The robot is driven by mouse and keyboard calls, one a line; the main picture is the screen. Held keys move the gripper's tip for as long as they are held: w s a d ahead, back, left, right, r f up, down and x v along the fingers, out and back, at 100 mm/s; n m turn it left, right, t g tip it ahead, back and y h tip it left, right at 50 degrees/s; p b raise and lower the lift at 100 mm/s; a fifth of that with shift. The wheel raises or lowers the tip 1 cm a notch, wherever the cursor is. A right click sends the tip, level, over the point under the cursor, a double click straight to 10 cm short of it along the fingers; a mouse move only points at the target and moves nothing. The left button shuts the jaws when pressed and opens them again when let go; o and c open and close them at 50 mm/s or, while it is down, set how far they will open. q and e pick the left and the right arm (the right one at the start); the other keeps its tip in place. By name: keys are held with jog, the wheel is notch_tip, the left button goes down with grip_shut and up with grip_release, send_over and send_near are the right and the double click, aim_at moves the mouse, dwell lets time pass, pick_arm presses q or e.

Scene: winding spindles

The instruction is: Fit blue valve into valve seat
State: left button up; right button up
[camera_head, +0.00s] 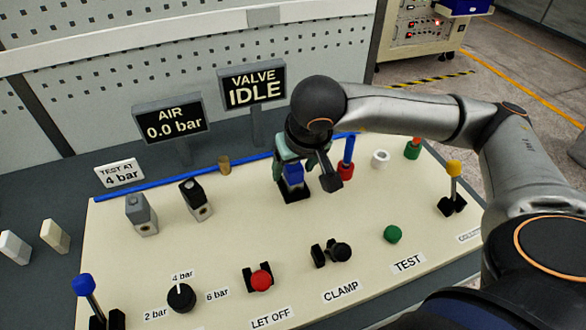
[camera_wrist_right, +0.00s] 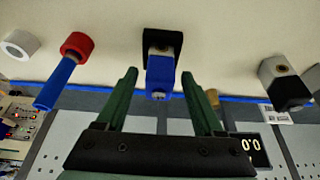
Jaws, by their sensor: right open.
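The blue valve (camera_head: 293,174), a block with blue and grey parts, stands at the black valve seat (camera_head: 293,195) towards the back of the cream panel. In the right wrist view the blue valve (camera_wrist_right: 160,75) is in line with the black seat (camera_wrist_right: 162,36); I cannot tell how fully it sits in it. My right gripper (camera_head: 291,165) is over the valve, pointing down. Its green fingers are open, one on each side of the valve, with a gap on both sides in the wrist view. My left gripper is not in view.
A grey valve (camera_head: 142,214) and a black-topped valve (camera_head: 196,200) stand to the left. A red collar with a blue rod (camera_head: 348,153) and a white ring (camera_head: 380,158) are close on the right. Signs read VALVE IDLE (camera_head: 252,85) and AIR 0.0 bar (camera_head: 169,121).

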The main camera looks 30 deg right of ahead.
jog(key=d+v, duration=0.1)
jog(key=v, duration=0.9)
jog(key=shift+a, duration=0.45)
jog(key=shift+s, duration=0.1)
